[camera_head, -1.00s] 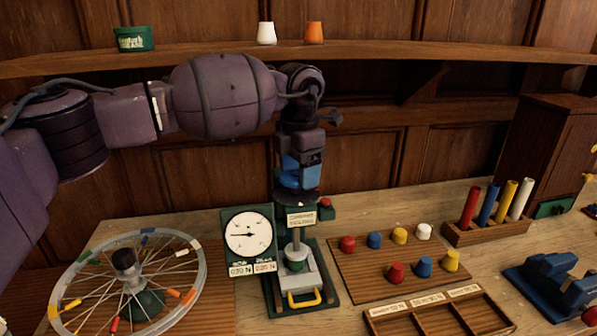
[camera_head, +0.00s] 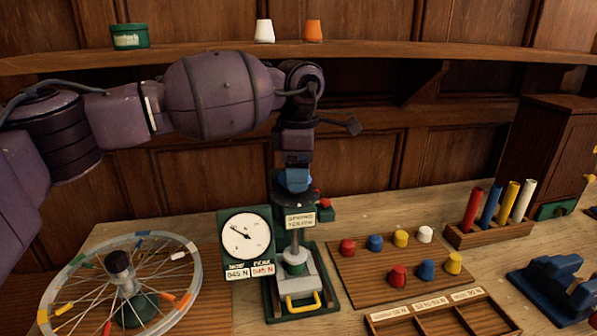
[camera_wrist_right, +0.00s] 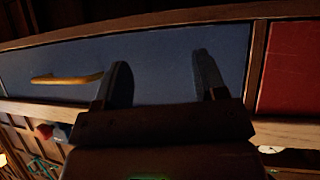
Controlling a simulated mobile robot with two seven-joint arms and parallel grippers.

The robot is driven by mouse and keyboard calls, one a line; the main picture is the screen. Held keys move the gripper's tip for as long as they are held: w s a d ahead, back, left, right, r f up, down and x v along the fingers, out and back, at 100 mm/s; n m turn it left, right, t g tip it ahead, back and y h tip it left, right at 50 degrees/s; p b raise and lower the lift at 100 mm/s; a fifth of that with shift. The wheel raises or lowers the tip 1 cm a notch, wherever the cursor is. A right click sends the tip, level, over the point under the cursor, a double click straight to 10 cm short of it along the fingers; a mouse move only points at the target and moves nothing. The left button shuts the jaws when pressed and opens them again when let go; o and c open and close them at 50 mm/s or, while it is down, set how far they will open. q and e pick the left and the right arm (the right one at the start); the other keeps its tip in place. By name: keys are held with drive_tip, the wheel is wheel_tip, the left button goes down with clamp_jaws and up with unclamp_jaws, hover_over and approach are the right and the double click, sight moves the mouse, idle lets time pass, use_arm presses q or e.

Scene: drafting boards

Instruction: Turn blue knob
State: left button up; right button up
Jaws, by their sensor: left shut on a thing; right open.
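The blue knob (camera_head: 290,181) sits on top of the spring tester (camera_head: 275,227), a green stand with a column. My left gripper (camera_head: 297,168) comes down on the knob from above and is shut on it. The fingers and wrist hide part of the knob. The round white dial (camera_head: 246,237) stands left of the column, its needle pointing to the upper left. My right gripper (camera_wrist_right: 164,82) shows in the right wrist view, open and empty, in front of a blue panel (camera_wrist_right: 180,60) with a wooden handle.
A spoked wheel (camera_head: 192,270) lies left of the tester. Coloured weights, among them a blue one (camera_head: 426,269), stand on a wooden board (camera_head: 350,282) to the right. A rack of coloured tubes (camera_head: 462,238) and a blue vise (camera_head: 553,284) are farther right.

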use_arm(q)
drive_tip(key=shift+r, duration=0.2)
use_arm(e)
drive_tip(key=shift+s, duration=0.1)
use_arm(q)
drive_tip(key=o, duration=0.9)
drive_tip(key=shift+o, duration=0.2)
drive_tip(key=shift+f, duration=0.1)
use_arm(e)
drive_tip(key=shift+s+f, duration=0.2)
drive_tip(key=shift+s, duration=0.1)
